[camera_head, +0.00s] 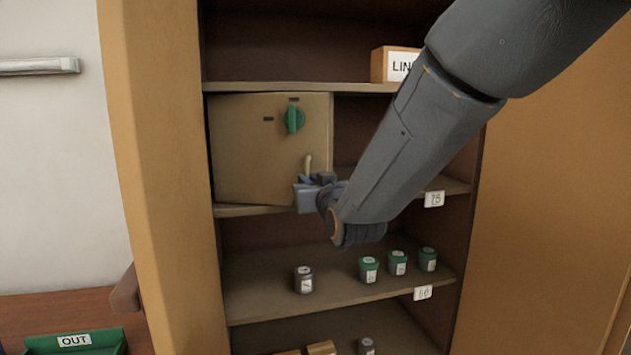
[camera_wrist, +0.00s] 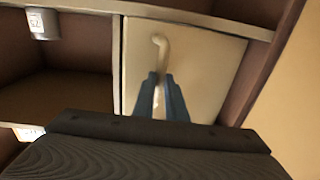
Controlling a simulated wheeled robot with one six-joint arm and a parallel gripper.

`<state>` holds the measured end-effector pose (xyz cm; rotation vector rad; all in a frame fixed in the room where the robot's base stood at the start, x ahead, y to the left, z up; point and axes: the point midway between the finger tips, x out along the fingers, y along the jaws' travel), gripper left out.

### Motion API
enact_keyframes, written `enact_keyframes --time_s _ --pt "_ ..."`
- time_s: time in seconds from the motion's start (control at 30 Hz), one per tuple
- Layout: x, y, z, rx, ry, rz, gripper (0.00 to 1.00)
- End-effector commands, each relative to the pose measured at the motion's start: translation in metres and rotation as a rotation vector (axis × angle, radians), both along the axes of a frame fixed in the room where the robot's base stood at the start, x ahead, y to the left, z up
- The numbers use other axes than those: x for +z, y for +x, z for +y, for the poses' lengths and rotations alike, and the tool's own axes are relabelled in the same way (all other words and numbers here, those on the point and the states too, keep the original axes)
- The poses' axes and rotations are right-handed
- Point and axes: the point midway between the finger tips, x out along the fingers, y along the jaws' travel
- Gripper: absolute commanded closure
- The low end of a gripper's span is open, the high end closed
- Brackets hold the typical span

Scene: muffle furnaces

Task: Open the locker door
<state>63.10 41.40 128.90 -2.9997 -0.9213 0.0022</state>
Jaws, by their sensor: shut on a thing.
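The locker (camera_head: 245,150) is a beige box on the cabinet's middle shelf, with a green knob (camera_head: 293,119) on its door. Its door looks closed or nearly so; I cannot tell for certain. A pale curved handle (camera_head: 308,162) is low on the door's right side. My gripper (camera_head: 308,184) is at the handle's lower part, its fingers shut on it. In the wrist view the handle (camera_wrist: 160,45) runs down between the two blue fingers (camera_wrist: 161,90), in front of the door (camera_wrist: 205,62). The fingers hide the handle's lower end.
Shelves run above and below the locker. Small jars (camera_head: 303,280) and several green-lidded ones (camera_head: 398,263) stand on the shelf below. A labelled box (camera_head: 393,64) sits on the shelf above. A green OUT tray (camera_head: 75,342) is at lower left. Cabinet doors stand at both sides.

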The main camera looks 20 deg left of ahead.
Motion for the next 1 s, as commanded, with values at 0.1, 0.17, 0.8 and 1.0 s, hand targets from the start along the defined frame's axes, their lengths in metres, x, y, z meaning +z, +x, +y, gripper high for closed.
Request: enact_keyframes --time_s 0.1,0.17,0.8,1.0 --pt "0.004 -0.003 0.007 0.014 0.000 -0.009 1.00" --pt "0.004 -0.003 0.007 0.015 0.000 -0.009 1.00" --pt "0.002 -0.005 -0.006 0.000 0.000 -0.005 0.70" --pt "0.001 -0.029 -0.019 0.003 0.000 -0.006 0.70"
